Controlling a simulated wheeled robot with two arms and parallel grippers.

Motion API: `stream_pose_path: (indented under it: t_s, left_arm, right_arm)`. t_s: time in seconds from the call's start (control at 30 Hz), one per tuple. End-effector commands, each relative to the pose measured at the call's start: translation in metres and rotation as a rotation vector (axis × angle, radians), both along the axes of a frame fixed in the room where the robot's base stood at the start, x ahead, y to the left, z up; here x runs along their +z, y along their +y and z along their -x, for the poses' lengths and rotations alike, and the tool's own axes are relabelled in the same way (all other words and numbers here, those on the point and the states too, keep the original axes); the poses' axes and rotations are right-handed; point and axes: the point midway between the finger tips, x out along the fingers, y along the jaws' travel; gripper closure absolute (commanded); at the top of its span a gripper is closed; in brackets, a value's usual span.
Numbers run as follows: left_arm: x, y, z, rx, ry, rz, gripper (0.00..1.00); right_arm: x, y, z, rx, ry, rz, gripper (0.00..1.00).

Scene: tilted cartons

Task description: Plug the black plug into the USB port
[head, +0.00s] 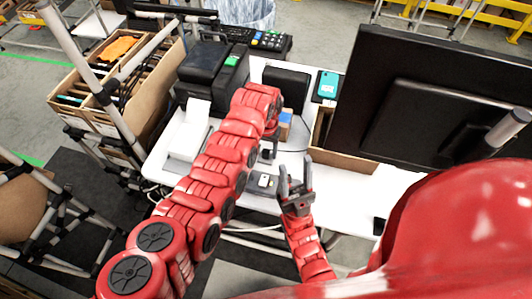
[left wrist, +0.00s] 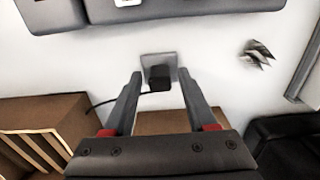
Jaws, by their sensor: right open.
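The black plug (left wrist: 157,77) lies on a small grey square plate on the white table, with its black cable running left in the left wrist view. It is small and dark in the head view (head: 267,154). My left gripper (left wrist: 160,74) is open, with one finger on either side of the plug; contact cannot be told. In the head view its fingers are largely hidden by my arm. A dark grey block (left wrist: 200,8) with a white socket (left wrist: 127,2), seemingly the USB port, lies beyond the plug; it also shows in the head view (head: 265,181). My right gripper (head: 296,180) is open and empty beside the block.
A large black monitor (head: 430,90) and an open cardboard box (head: 345,153) stand to the right. A black printer (head: 205,70) and a white box (head: 187,142) are on the left. A small dark object (left wrist: 258,53) lies on the white table, whose front right is mostly clear.

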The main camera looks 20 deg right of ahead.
Motion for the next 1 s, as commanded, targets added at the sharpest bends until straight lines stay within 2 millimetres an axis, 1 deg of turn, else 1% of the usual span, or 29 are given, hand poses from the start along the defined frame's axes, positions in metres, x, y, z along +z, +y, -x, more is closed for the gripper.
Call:
stream_pose_path:
  t_s: [0.03,0.17,0.2,0.3,0.63,0.77,0.87,0.97,1.0]
  left_arm:
    - [0.0,0.0,0.0,0.0,0.0,0.0,0.54]
    - [0.0,0.0,0.0,0.0,0.0,0.0,0.78]
    - [0.0,0.0,0.0,0.0,0.0,0.0,0.85]
    - [0.0,0.0,0.0,0.0,0.0,0.0,1.0]
    - [0.001,0.0,0.0,0.0,0.0,0.0,1.0]
    - [0.007,0.0,0.0,0.0,-0.001,0.001,1.0]
    - [0.017,0.0,-0.001,0.0,-0.002,0.002,1.0]
    - [0.035,-0.001,-0.001,0.0,-0.002,0.003,1.0]
    - [0.043,0.0,0.001,-0.001,-0.002,0.004,1.0]
  right_arm:
    - [0.0,0.0,0.0,0.0,0.0,0.0,0.5]
    - [0.0,0.0,0.0,0.0,0.0,0.0,0.5]
    - [0.0,0.0,0.0,0.0,0.0,0.0,0.5]
    - [0.0,0.0,0.0,0.0,0.0,0.0,0.5]
    - [0.001,0.0,0.0,0.0,0.0,0.0,0.5]
    - [0.003,0.0,0.0,0.0,0.0,0.0,0.5]
    - [0.008,0.0,0.0,0.0,0.0,0.0,0.5]
    - [0.014,0.0,0.0,0.0,0.0,0.0,0.5]
    - [0.02,0.0,0.0,0.0,0.0,0.0,0.5]
